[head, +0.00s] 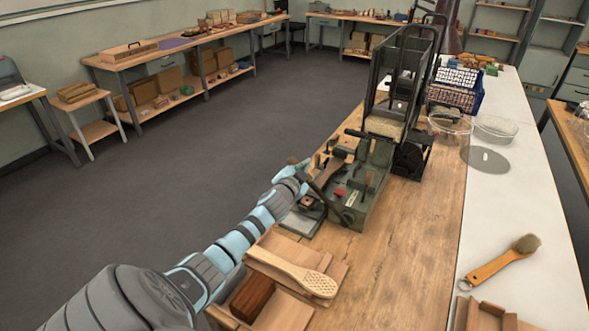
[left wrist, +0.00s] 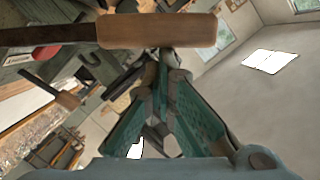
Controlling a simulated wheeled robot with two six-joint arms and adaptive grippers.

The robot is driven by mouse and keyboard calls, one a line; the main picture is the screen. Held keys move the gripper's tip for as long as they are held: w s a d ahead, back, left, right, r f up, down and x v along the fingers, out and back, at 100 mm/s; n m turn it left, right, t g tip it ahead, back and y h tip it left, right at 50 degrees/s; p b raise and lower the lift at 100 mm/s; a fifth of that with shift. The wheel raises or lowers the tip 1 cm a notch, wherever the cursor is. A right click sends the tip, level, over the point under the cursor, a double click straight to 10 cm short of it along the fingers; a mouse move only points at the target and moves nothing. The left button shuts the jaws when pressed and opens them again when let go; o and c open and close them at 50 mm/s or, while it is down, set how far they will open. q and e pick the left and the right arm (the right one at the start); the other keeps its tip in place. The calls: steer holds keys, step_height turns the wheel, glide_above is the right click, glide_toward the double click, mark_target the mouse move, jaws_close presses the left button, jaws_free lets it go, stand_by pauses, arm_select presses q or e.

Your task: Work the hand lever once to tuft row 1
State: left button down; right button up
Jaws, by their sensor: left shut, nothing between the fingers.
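The green tufting machine (head: 365,190) stands on the wooden bench. Its hand lever, a dark bar (head: 325,196), slants up and left from a pivot on the machine's near side. Its wooden handle (left wrist: 160,31) lies across the top of the left wrist view, just beyond my fingertips. My left gripper (head: 300,174) is at the lever's upper end; in the left wrist view its teal fingers (left wrist: 165,62) come together, shut and empty. Whether they touch the handle I cannot tell. A wooden piece (head: 326,174) shows on the machine, partly hidden. My right gripper is not in view.
A drilled wooden brush back (head: 297,273) lies in a tray near my left arm, with a brown block (head: 251,298) beside it. A finished brush (head: 500,263) lies on the white surface at right. A blue basket (head: 456,92) stands behind. Bare bench lies right of the machine.

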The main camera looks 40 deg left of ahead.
arm_select(q)
steer(key=r+v, duration=0.1)
steer(key=v, duration=0.9)
steer(key=shift+d+r, duration=0.35)
steer(key=shift+d, duration=0.05)
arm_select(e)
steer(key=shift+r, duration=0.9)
arm_select(q)
steer(key=shift+w, duration=0.2)
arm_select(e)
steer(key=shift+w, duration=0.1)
